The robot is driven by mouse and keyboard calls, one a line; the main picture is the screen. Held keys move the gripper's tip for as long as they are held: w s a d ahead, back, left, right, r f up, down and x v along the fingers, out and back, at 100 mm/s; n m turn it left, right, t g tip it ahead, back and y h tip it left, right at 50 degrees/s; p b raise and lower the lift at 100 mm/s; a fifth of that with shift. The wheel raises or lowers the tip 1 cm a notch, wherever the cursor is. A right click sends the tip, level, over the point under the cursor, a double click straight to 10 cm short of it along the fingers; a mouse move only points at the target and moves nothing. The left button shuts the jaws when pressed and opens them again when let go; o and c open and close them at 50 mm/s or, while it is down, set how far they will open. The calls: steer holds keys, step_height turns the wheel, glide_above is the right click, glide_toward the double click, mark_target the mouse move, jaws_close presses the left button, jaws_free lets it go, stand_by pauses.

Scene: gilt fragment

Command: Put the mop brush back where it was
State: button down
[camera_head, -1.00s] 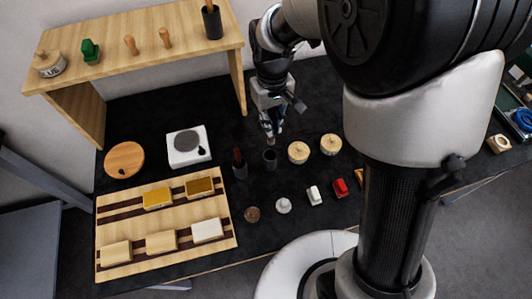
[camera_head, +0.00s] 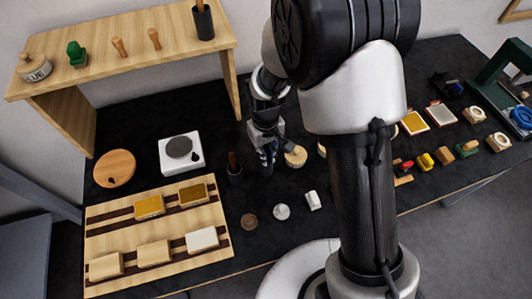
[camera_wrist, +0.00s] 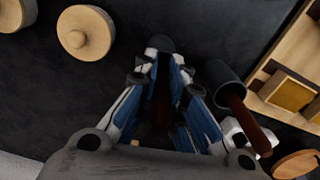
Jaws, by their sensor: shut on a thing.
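My gripper (camera_head: 267,158) is low over the black table, just right of a dark cup (camera_head: 236,177) with a reddish-brown handle standing in it. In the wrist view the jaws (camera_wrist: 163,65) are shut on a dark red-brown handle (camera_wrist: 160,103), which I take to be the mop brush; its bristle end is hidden. A dark rounded shape (camera_wrist: 162,43) shows just beyond the fingertips, possibly the second cup, but I cannot tell whether the brush is inside it. The first cup (camera_wrist: 220,85) and its handle (camera_wrist: 247,125) lie close to the right of the jaws.
A pale round lidded jar (camera_head: 295,156) stands close right of my gripper. A wooden board (camera_head: 118,222) with several blocks, a white scale (camera_head: 181,154) and a wooden disc (camera_head: 114,169) are on the left. A wooden shelf (camera_head: 130,62) stands behind. Small pieces lie in front.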

steer(key=c, duration=2.1)
jaws_free()
steer(key=shift+f, duration=0.15)
steer(key=shift+c, duration=0.2)
steer(key=o, duration=0.5)
step_height(320, 180, up, 13)
steer(key=p, duration=0.3)
steer(key=shift+f, duration=0.2)
steer(key=s+d+r+m+t, duration=0.1)
steer(key=s+d+r, duration=0.25)
steer(key=r, duration=0.45)
steer(key=s+d+r+m+t, duration=0.1)
steer(key=s+d+r, duration=0.2)
steer(key=s, duration=0.2)
steer(key=s+d+r+m+t, duration=0.1)
steer(key=s+d+r, duration=0.2)
steer(key=s, duration=0.2)
steer(key=s+d+r+m+t, duration=0.1)
steer(key=s+d+r+m, duration=0.1)
steer(key=s, duration=0.4)
steer(key=shift+s+d+r+t, duration=0.1)
steer(key=shift+d+r+t, duration=0.2)
steer(key=shift+d+r, duration=0.25)
